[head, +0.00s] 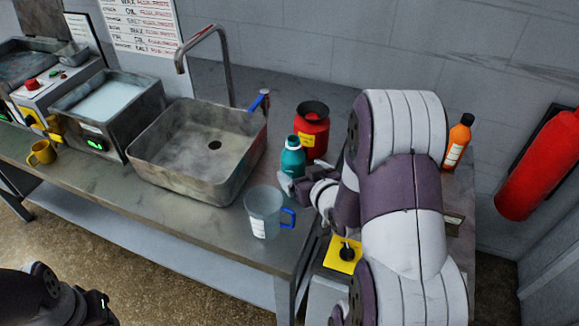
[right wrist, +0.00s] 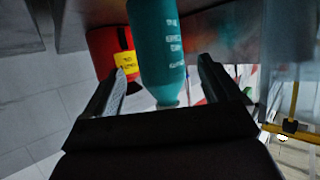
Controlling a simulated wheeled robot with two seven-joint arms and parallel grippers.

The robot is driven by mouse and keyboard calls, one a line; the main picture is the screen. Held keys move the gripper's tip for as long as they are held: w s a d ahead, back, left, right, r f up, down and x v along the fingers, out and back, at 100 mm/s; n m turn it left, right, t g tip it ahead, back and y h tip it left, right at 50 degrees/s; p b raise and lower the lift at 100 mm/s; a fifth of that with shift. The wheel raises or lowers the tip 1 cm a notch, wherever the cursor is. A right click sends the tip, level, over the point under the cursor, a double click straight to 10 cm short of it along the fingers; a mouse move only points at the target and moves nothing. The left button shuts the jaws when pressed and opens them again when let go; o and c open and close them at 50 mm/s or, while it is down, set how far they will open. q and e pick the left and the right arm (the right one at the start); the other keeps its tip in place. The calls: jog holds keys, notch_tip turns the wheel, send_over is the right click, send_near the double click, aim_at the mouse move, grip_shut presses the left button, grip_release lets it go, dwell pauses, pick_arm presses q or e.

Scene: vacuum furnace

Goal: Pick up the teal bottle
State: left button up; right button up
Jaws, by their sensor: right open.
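The teal bottle (head: 292,160) stands upright on the metal counter, right of the sink, in the head view. My right gripper (head: 284,184) is at the bottle's near side, its tips partly hidden by my arm. In the right wrist view the bottle (right wrist: 157,45) appears upside down, in line with the gap between the fingers of my right gripper (right wrist: 165,80). The fingers are open, one on each side of it, with visible gaps. I cannot tell whether the bottle is fully between the tips. Part of my left arm shows at the lower left of the head view; its gripper does not.
A red canister (head: 312,133) with a yellow label stands close behind the bottle. A clear pitcher (head: 262,212) with a blue handle stands in front. The metal sink (head: 195,185) is to the left. An orange bottle (head: 458,143) is at the far right.

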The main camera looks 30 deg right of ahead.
aim_at(297, 168)
jog(key=x, duration=0.6)
jog(key=shift+r, duration=0.1)
jog(key=c, duration=1.2)
jog(key=shift+r, duration=0.1)
jog(key=shift+r+p, duration=0.7)
jog(key=shift+r, duration=4.2)
